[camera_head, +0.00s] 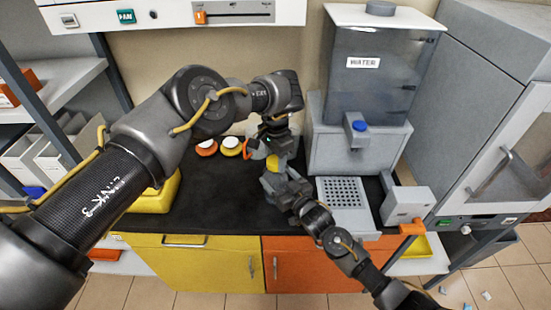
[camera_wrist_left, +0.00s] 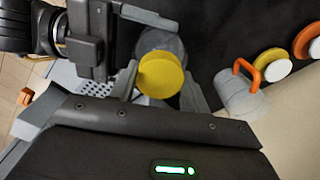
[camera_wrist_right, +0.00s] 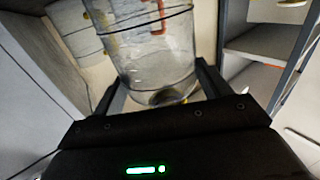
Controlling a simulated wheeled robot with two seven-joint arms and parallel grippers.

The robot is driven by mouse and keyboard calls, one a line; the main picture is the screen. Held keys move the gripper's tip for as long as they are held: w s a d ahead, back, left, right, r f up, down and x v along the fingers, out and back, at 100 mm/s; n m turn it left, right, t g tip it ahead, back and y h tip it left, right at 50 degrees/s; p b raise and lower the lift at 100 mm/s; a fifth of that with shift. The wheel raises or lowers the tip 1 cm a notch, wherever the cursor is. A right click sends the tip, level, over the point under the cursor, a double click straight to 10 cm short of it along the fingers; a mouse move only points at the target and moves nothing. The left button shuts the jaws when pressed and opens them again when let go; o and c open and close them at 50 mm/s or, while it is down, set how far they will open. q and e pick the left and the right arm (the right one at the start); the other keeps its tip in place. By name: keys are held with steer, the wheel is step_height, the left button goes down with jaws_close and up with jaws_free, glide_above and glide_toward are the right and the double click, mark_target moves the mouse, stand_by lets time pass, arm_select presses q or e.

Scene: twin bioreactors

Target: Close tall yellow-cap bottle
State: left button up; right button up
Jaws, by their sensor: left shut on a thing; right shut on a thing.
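The yellow cap (camera_head: 281,160) shows between my two grippers in the head view. In the left wrist view the round yellow cap (camera_wrist_left: 161,75) sits between the fingertips of my left gripper (camera_wrist_left: 163,92), which is shut on it. The clear bottle (camera_wrist_right: 155,62) stands between the fingers of my right gripper (camera_wrist_right: 157,95), which is shut on its body. In the left wrist view the bottle (camera_wrist_left: 165,42) shows just past the cap, partly covered by it. The cap is over the bottle's mouth; I cannot tell whether it is seated.
Orange (camera_head: 206,147) and yellow (camera_head: 230,146) round items with white tops lie at the back of the black counter (camera_head: 215,195). The water dispenser (camera_head: 375,75) and drip grid (camera_head: 343,192) are to the right.

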arm_select(q)
steer(key=m, duration=0.8)
steer(key=shift+w, duration=0.1)
steer(key=m, duration=0.5)
steer(key=shift+m, duration=0.4)
steer(key=m, duration=2.4)
steer(key=shift+d+m, duration=0.1)
steer(key=shift+m, duration=0.3)
steer(key=m, duration=0.7)
steer(key=shift+f, duration=0.1)
steer(key=m, duration=0.6)
